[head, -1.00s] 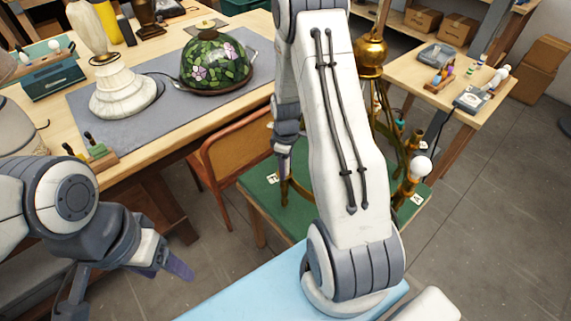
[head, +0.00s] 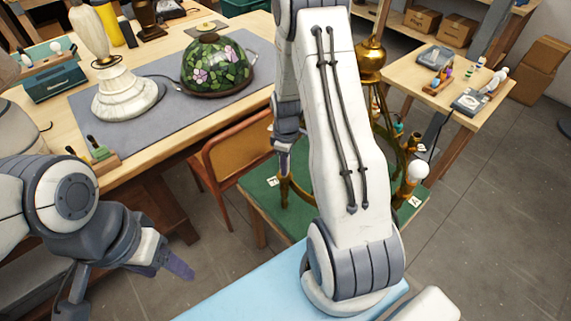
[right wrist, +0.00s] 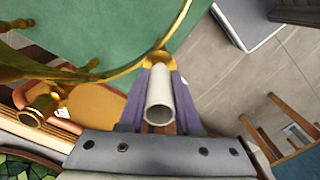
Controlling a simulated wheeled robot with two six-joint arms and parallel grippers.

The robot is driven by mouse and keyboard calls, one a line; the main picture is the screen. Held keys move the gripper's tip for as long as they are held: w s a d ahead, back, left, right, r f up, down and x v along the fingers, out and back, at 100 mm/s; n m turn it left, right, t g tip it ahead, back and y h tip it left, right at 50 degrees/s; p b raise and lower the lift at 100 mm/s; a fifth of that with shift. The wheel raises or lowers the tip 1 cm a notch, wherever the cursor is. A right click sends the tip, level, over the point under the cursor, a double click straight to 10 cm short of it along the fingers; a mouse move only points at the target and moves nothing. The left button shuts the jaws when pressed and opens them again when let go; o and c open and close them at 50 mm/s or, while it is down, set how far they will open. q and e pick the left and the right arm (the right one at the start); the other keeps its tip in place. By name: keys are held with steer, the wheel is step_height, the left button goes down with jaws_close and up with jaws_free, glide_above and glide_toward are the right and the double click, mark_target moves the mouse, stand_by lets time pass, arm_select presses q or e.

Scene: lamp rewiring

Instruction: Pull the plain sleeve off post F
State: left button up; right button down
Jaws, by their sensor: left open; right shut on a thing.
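In the right wrist view a plain white sleeve (right wrist: 160,92), an open hollow tube, stands between the purple fingers of my right gripper (right wrist: 161,90), which is shut on it. The sleeve's far end lies at a small brass cup (right wrist: 158,58) on a curved brass arm; I cannot tell whether it still touches the cup. No letter for post F is readable. In the head view my right gripper (head: 284,160) hangs at the left side of the brass chandelier (head: 370,62), which my right arm partly hides. My left gripper (head: 172,262) is open and empty at lower left.
The chandelier stands on a green-topped table (head: 262,205) with small label cards. A white bulb (head: 418,171) is on its right. A chair (head: 235,150) stands close by. A workbench at left holds a stained-glass shade (head: 215,68) and a marble lamp base (head: 125,92).

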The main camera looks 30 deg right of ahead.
steer(key=shift+r+p, duration=3.1)
steer(key=shift+r, duration=0.85)
steer(key=shift+a+f, duration=0.1)
steer(key=shift+f, duration=0.05)
